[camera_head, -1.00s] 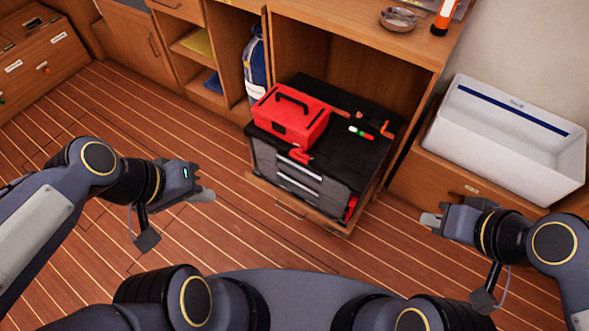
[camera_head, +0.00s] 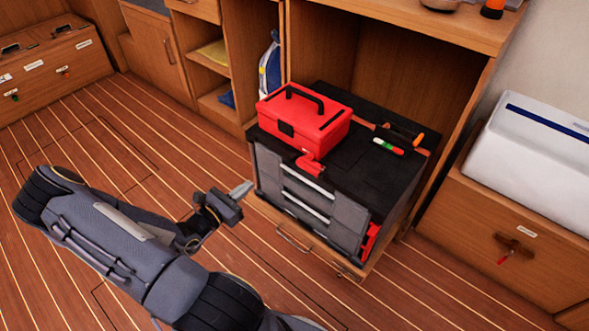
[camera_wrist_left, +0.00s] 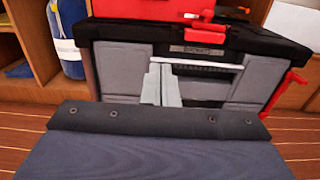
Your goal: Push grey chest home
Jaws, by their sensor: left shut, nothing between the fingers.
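The grey chest (camera_head: 300,199) with a black top stands on a pulled-out wooden drawer or shelf (camera_head: 308,244) at the front of the wooden cabinet. Its front has several grey drawers with pale handles and faces me. A red toolbox (camera_head: 303,118) sits on its top. My left gripper (camera_head: 241,190) is shut and empty, just left of the chest's front face. In the left wrist view, the closed fingertips (camera_wrist_left: 161,86) point at the chest's front panel (camera_wrist_left: 207,73); whether they touch it I cannot tell. My right gripper is out of view.
Several hand tools (camera_head: 388,145) lie on the chest's top beside the toolbox. A white bin (camera_head: 530,160) stands on a wooden box at right. A blue-and-white bottle (camera_head: 270,70) stands in the left cubby. The plank floor in front is clear.

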